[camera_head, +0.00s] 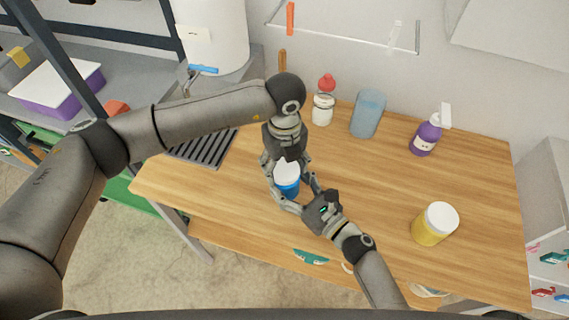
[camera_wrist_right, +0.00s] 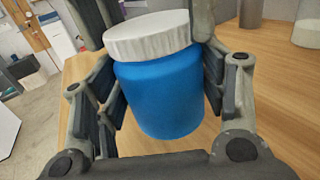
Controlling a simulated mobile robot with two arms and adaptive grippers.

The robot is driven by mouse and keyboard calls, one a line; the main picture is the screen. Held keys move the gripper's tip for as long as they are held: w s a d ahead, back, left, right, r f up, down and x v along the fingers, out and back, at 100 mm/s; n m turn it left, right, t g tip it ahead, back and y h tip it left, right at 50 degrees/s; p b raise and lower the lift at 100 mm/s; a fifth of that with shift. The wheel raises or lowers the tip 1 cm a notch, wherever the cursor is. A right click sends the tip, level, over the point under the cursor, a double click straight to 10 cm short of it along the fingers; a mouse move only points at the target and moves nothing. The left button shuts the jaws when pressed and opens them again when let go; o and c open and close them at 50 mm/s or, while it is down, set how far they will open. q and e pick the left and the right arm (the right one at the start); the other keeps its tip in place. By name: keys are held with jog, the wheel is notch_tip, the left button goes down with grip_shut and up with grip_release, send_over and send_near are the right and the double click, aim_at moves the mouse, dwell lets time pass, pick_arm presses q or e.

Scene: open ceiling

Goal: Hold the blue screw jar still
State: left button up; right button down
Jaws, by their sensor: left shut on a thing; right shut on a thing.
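The blue screw jar (camera_head: 288,188) with its white ridged lid is near the middle-left of the wooden table (camera_head: 380,200). In the right wrist view the jar's blue body (camera_wrist_right: 160,92) and white lid (camera_wrist_right: 148,36) fill the middle, lid on top. My right gripper (camera_head: 290,184) comes from the front right and is shut on the jar's body, a finger on each side. My left gripper (camera_head: 287,166) comes down from above, shut at the lid; its fingers also show at the top of the right wrist view. I cannot tell whether the jar's base touches the table.
A white bottle with a red top (camera_head: 323,105), a blue translucent cup (camera_head: 368,114) and a purple pump bottle (camera_head: 426,136) stand along the back. A yellow jar with a white lid (camera_head: 436,224) stands at the right. The table between is clear.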

pick_arm(q)
jog(key=m, duration=1.4)
jog(key=shift+m, duration=0.4)
jog(key=m, duration=1.1)
jog(key=shift+f, duration=0.1)
jog(key=m, duration=0.4)
jog(key=shift+m, duration=0.3)
jog(key=o, duration=1.2)
